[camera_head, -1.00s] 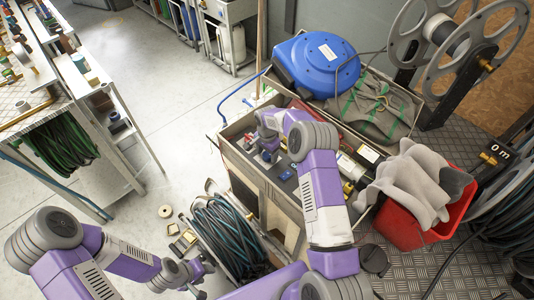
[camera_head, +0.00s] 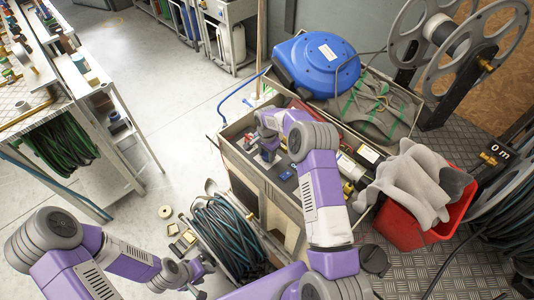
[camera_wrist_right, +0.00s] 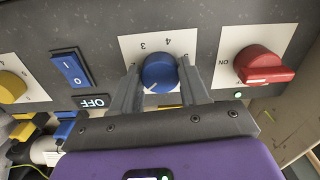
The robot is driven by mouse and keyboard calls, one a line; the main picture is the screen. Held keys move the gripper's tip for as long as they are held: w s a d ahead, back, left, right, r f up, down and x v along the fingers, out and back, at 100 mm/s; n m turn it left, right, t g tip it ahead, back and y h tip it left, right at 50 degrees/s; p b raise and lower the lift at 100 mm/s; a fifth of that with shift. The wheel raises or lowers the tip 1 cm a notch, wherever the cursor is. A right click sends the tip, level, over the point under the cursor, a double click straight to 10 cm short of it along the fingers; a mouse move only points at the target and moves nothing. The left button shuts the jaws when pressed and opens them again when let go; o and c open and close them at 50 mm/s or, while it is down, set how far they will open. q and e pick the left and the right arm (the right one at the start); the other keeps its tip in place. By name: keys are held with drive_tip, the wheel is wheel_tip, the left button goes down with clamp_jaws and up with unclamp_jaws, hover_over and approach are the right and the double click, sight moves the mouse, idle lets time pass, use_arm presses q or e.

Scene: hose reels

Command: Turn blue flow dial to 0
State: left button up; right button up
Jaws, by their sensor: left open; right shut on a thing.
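The blue flow dial (camera_wrist_right: 159,73) sits on a white plate (camera_wrist_right: 130,48) marked 3 and 4 along its upper edge in the right wrist view. A pale pointer mark shows at the dial's lower left; the lower plate markings are hidden. My right gripper (camera_wrist_right: 160,84) is shut on the dial, one finger on each side. In the head view my right gripper (camera_head: 268,150) is at the panel of the grey bench, and the dial is too small to make out there. My left gripper (camera_head: 203,283) is open and empty at the lower left, away from the panel.
Beside the dial are a red knob (camera_wrist_right: 258,64), a blue rocker switch (camera_wrist_right: 72,70) labelled OFF and a yellow knob (camera_wrist_right: 12,86). A blue hose reel (camera_head: 316,65), a red bin (camera_head: 405,228) with grey cloth and a coiled hose (camera_head: 228,238) surround the bench.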

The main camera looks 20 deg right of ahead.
sight(267, 155)
idle(0.7)
drive_tip(key=o, duration=1)
drive_tip(key=shift+o, duration=0.2)
wheel_tip(267, 155, up, 8)
drive_tip(key=shift+f+p, duration=0.2)
drive_tip(key=shift+p, duration=0.25)
